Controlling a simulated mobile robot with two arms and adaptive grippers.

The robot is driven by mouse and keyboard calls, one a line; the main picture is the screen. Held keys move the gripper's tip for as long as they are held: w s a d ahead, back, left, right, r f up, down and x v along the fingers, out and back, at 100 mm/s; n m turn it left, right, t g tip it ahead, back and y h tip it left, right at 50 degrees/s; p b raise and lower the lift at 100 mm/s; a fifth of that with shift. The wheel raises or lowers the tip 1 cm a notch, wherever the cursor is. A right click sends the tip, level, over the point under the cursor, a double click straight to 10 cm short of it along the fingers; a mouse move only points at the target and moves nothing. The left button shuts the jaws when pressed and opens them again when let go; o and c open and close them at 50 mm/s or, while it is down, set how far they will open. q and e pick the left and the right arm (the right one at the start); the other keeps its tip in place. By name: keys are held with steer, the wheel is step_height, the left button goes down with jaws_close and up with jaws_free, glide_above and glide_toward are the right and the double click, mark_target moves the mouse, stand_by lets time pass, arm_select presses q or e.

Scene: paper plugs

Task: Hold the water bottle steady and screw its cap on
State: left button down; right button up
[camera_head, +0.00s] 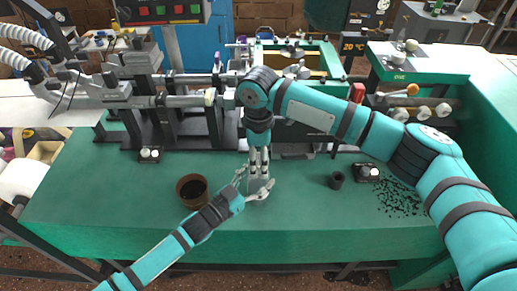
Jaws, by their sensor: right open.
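The water bottle (258,184), pale grey and small, stands upright near the front middle of the green bench. My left gripper (254,187) reaches in from the lower left, with one finger on each side of the bottle, and appears closed on it. My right gripper (259,164) points straight down over the bottle's top, its fingers apart. The cap cannot be made out; the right fingers cover the bottle's top.
A brown round bowl (191,189) stands left of the bottle. A small dark cup (336,180) and a knobbed box (367,172) stand to the right, near scattered black bits (398,198). Machinery (170,115) fills the back. The front strip of the bench (320,215) is clear.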

steer(key=shift+f, duration=0.1)
steer(key=c, duration=1.3)
steer(key=o, duration=1.4)
step_height(320, 180, up, 12)
arm_select(q)
steer(key=shift+c, duration=1.6)
jaws_free()
